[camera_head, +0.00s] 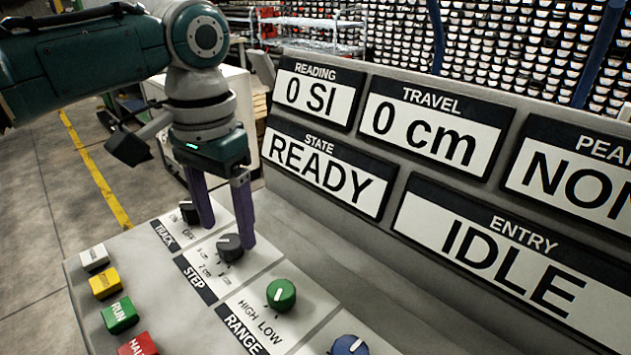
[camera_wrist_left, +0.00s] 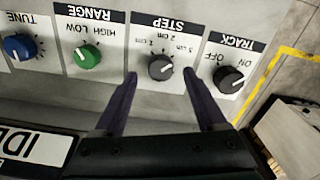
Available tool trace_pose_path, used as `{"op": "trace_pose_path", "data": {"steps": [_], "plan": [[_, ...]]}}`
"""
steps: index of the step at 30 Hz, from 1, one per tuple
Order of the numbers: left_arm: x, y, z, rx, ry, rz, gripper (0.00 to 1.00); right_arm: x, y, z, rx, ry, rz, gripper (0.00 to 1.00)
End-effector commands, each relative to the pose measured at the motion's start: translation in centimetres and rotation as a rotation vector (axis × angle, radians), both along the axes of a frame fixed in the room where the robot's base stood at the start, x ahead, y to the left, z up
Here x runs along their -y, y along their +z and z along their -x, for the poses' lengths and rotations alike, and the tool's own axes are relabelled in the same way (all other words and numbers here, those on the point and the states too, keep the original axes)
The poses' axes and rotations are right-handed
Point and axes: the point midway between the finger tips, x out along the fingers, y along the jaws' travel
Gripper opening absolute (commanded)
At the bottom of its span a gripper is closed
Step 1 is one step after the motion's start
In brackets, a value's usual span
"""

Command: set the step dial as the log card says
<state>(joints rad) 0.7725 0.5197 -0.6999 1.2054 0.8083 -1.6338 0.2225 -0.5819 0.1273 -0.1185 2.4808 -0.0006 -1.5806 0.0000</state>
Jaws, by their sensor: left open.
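The step dial (camera_head: 229,247) is a dark grey knob on the sloped console, above the STEP label. It also shows in the left wrist view (camera_wrist_left: 160,67), with small cm marks around it. I cannot tell surely which mark its pointer is on. My left gripper (camera_head: 229,235) points down at it, with purple fingers apart, one on each side of the knob. In the left wrist view the gripper (camera_wrist_left: 160,73) also straddles the knob, with gaps visible. The log card is not in view. My right gripper is not in view.
The black track dial (camera_head: 188,212) sits close to one finger. The green range dial (camera_head: 281,294) and blue tune dial (camera_head: 349,345) lie on the other side. Coloured buttons (camera_head: 119,315) line the left edge. The display panel (camera_head: 385,210) rises behind, showing READY, 0 cm and IDLE.

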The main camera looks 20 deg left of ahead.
Motion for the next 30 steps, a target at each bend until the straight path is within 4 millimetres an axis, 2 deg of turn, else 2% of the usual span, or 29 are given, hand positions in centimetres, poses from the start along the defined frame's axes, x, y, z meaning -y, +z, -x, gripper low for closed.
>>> {"op": "trace_pose_path", "data": {"steps": [1, 6, 15, 30], "plan": [[0.0, -1.0, 0.0, -0.002, 0.0, 0.0, 0.73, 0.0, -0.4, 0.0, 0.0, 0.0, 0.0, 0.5], [0.0, -2.4, 0.0, 0.0, 0.0, -0.001, 0.73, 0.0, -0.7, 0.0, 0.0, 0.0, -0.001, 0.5], [0.0, -2.6, 0.0, 0.001, -0.001, -0.001, 0.73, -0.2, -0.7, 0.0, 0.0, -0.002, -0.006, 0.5], [0.0, -2.5, 0.0, 0.001, -0.001, -0.001, 0.17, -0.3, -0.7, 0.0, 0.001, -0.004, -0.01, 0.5]]}}
